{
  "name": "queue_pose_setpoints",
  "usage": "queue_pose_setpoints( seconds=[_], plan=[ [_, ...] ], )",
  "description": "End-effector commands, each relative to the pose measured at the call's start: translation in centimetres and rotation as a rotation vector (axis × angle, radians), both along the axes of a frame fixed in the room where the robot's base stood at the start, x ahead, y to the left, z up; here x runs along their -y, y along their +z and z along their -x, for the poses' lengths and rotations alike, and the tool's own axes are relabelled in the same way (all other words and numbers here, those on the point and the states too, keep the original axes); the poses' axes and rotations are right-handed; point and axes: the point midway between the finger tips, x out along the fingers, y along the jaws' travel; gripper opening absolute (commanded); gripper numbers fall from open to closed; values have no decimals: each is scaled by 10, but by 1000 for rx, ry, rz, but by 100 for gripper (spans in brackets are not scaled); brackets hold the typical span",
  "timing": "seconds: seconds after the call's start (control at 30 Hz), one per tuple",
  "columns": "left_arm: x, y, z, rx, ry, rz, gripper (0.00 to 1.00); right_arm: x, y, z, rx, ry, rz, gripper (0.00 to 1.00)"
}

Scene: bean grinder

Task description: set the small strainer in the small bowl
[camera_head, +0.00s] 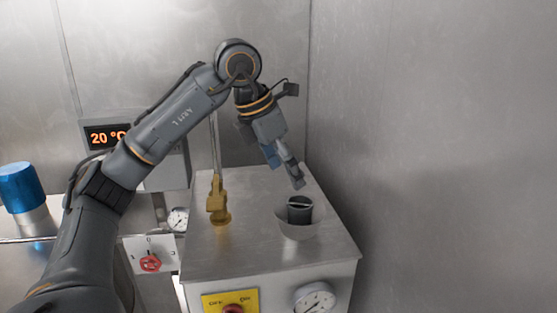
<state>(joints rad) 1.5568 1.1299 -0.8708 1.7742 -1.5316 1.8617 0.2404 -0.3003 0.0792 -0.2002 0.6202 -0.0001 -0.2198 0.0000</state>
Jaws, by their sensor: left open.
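A small dark cup with a light rim and a bar across its top, seemingly the small strainer (299,213), stands upright within the pale small bowl (297,232) on top of the metal cabinet. The bowl's rim shows around its lower part; whether it rests on the bowl's bottom is hidden. My left gripper (297,182) points down just above the strainer, close over its rim and apart from it. It is open and holds nothing that I can see. My right gripper is not in view.
A brass fitting with a thin upright rod (217,200) stands left of the bowl on the metal cabinet (255,250). Steel walls close in behind and at right. A blue-capped container (20,187) and a temperature display (107,136) are at left. The cabinet top's front is clear.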

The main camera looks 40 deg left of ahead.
Motion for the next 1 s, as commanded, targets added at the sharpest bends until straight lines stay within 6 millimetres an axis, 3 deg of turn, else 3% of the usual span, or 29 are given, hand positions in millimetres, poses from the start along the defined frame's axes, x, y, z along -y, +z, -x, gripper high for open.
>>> queue_pose_setpoints(
  seconds=[0.1,0.3,1.0],
  plan=[
    [-2,18,7,3,-1,2,78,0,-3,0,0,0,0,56],
    [-5,33,13,-2,0,0,78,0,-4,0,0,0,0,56],
    [-6,34,14,-2,0,0,78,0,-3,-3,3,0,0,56]
  ],
)
